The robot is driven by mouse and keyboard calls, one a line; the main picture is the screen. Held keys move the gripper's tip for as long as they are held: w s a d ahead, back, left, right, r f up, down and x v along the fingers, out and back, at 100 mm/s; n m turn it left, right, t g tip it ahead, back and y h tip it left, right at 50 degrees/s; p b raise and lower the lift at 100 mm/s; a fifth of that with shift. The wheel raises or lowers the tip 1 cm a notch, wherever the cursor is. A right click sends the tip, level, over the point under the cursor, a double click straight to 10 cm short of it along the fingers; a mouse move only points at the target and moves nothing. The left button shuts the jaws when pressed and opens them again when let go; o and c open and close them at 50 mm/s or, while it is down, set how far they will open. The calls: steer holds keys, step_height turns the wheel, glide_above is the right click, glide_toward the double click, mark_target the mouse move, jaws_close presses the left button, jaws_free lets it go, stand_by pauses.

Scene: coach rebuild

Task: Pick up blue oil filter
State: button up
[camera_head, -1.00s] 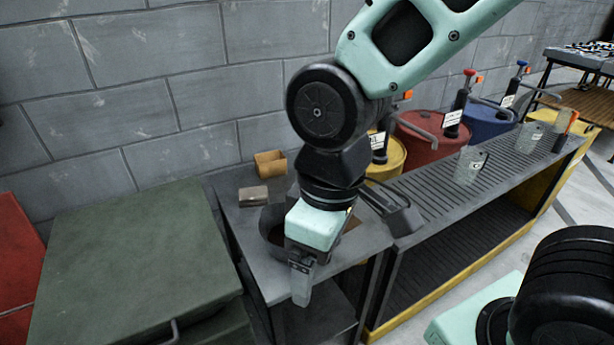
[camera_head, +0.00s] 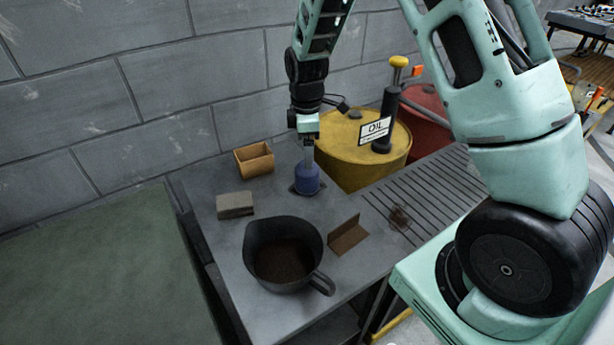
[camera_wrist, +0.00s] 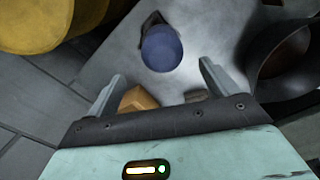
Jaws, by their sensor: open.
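The blue oil filter (camera_head: 307,179) stands upright on the grey metal bench (camera_head: 225,246), near its back right, on a small dark piece. In the wrist view the blue oil filter (camera_wrist: 162,48) shows from above, ahead of the fingertips and roughly between their lines. My gripper (camera_head: 308,150) is just above the filter in the head view, pointing down. In the wrist view my gripper (camera_wrist: 160,75) has its two fingers wide apart with nothing between them. The filter's far side is hidden.
A dark jug (camera_head: 283,253) with brown contents stands in front of the filter. A brown angled piece (camera_head: 347,236), a grey block (camera_head: 235,205) and an open tan box (camera_head: 254,159) lie around. A yellow oil drum (camera_head: 350,160) stands close behind right.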

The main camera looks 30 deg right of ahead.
mark_target(307, 176)
step_height(307, 176, down, 5)
steer(key=shift+r, duration=0.1)
steer(key=shift+s+f+p, duration=0.15)
steer(key=shift+f+p, duration=0.4)
steer(key=shift+f, duration=2.2)
steer(key=shift+r, duration=0.1)
steer(key=c, duration=1.3)
